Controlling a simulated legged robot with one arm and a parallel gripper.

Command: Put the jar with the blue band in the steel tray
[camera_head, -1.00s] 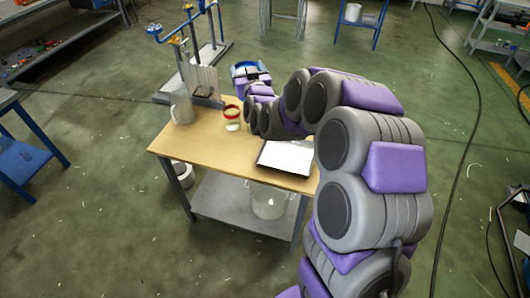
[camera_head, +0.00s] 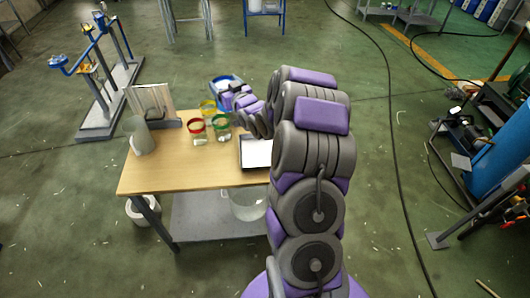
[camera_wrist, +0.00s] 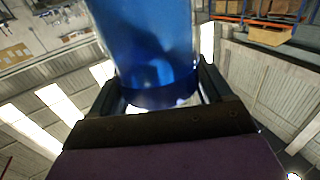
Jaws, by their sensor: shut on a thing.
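The jar with the blue band (camera_head: 228,82) is at the far side of the table, partly hidden by my gripper (camera_head: 232,97). In the wrist view my gripper (camera_wrist: 160,98) is shut on this jar (camera_wrist: 150,45), whose blue surface fills the space between the fingers. The steel tray (camera_head: 242,158) lies on the table's right part, bright inside and partly covered by my arm. The jar is beyond the tray, not over it. How high the jar is held is hard to tell.
Jars with red (camera_head: 196,127), green (camera_head: 220,122) and yellow (camera_head: 207,106) bands stand close together left of my gripper. A grey pitcher (camera_head: 142,138) and an upright panelled piece (camera_head: 152,103) stand farther left. The front of the wooden table (camera_head: 170,178) is clear.

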